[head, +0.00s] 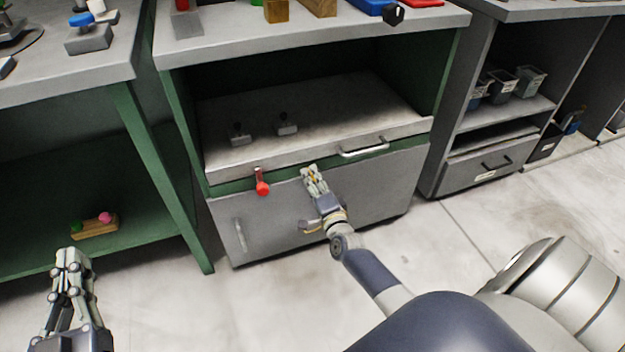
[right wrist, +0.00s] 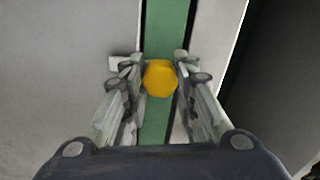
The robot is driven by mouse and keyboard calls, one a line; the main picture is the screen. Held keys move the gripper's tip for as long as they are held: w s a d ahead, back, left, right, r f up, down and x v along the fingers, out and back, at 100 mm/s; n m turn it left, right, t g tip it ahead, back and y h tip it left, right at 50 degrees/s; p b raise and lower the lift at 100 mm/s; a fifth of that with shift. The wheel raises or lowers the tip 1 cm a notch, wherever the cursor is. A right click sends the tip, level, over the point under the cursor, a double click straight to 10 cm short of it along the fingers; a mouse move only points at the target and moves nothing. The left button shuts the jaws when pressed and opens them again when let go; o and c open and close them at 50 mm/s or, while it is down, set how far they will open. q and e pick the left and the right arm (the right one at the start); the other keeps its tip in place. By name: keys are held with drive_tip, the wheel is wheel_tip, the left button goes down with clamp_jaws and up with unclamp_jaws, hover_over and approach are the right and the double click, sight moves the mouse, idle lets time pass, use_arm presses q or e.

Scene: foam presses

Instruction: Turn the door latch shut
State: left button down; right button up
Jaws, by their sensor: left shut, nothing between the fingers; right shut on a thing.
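A yellow knob (right wrist: 160,78) of a latch sits between the fingers of my right gripper (right wrist: 159,72), which is shut on it. In the head view my right gripper (head: 310,172) is at the green rail above the grey cabinet door (head: 370,190), and it hides this knob. A second latch with a red knob (head: 262,187) is to the left on the same rail, its knob hanging down. The door looks closed. My left gripper (head: 70,255) is shut and empty at the lower left, away from both latches.
The door has an upright handle (head: 240,240). A shelf under the left bench holds a wooden block with coloured knobs (head: 95,226). The floor (head: 450,260) in front is clear.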

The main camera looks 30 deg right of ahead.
drive_tip(key=shift+d, duration=0.1)
drive_tip(key=o, duration=1.1)
